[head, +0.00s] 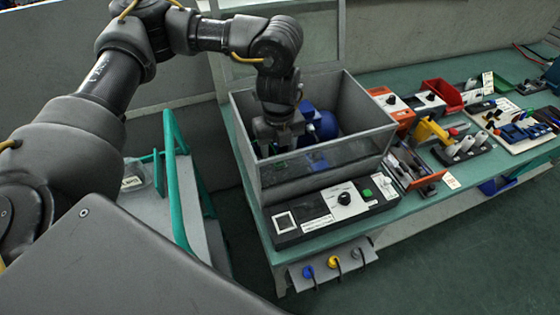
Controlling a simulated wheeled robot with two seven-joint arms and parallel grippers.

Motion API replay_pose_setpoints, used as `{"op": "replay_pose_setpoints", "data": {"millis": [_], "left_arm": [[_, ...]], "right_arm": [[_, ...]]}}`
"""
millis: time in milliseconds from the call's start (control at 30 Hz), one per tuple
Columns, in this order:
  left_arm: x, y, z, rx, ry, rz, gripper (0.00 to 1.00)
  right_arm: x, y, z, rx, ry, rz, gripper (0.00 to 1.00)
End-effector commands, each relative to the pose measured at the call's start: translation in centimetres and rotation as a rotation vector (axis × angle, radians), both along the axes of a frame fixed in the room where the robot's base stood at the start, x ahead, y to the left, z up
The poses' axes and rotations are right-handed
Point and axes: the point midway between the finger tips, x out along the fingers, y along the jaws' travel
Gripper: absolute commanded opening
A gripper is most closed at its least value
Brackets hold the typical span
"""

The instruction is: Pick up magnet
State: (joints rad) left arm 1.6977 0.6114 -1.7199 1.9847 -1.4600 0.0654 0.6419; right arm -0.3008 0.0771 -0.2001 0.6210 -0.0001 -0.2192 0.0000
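I cannot clearly make out the magnet in the head view. My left arm comes in from the left, and its gripper (280,148) points down inside an open-topped, clear-walled box (315,174). The gripper is beside the left end of a blue motor-like part (322,125) in the box. Its fingertips are partly hidden behind the box's front wall, so I cannot tell whether they are open or shut or touch anything. My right gripper is not in view.
A control panel (340,203) with a black knob sits in front of the box. Right of it, the green bench holds an orange unit (392,112), a red bin (442,96) and several tools. A cart with green rails (172,165) stands left.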

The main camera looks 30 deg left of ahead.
Motion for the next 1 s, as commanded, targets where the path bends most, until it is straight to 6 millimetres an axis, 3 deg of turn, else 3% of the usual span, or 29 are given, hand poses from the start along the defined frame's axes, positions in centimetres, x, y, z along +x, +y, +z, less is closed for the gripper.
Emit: {"op": "replay_pose_setpoints", "data": {"millis": [200,500,867,1000], "left_arm": [[0.1,-0.1,-2.7,-0.002,0.001,0.001,0.53],[0.1,-0.1,-3.2,-0.001,-0.001,0.000,0.53],[0.1,-0.1,-3.1,-0.001,-0.001,-0.001,0.06],[0.1,-0.1,-3.1,-0.001,-0.001,-0.001,0.04]], "right_arm": [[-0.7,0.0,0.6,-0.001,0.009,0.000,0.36],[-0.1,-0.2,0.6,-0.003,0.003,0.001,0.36],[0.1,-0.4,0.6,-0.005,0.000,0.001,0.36],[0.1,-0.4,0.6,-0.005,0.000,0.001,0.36]]}}
